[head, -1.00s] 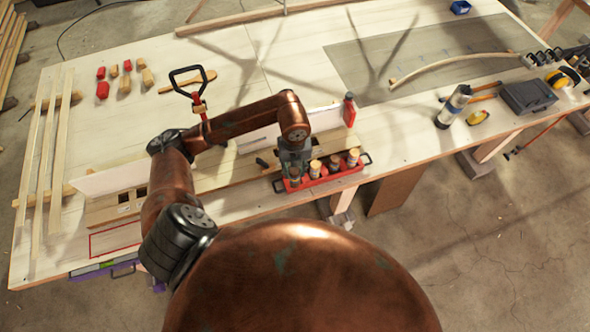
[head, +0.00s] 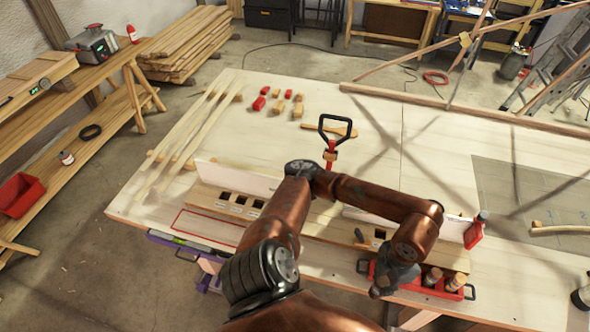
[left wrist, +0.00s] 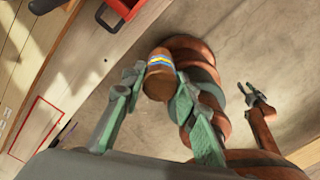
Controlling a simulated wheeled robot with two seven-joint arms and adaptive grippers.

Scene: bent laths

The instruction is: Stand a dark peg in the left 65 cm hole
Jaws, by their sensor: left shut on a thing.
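My left gripper (head: 385,285) is at the left end of the red peg tray (head: 415,288). In the left wrist view my left gripper (left wrist: 163,105) is shut on a brown peg (left wrist: 160,75) with a blue and yellow band. The peg is clear of the table edge in that view, over the floor. The pale hole board (head: 222,205) lies behind the tray, with several dark square holes at its left part and another (head: 380,235) at right. The hole labels are too small to read. My right gripper (left wrist: 253,95) appears small and open in the left wrist view.
Other pegs (head: 432,275) stand in the tray. A small dark piece (head: 360,236) is on the board near the right hole. A white upright strip (head: 235,178) runs behind the board. A black-handled red tool (head: 332,135) stands behind my arm. Long laths (head: 190,125) lie at left.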

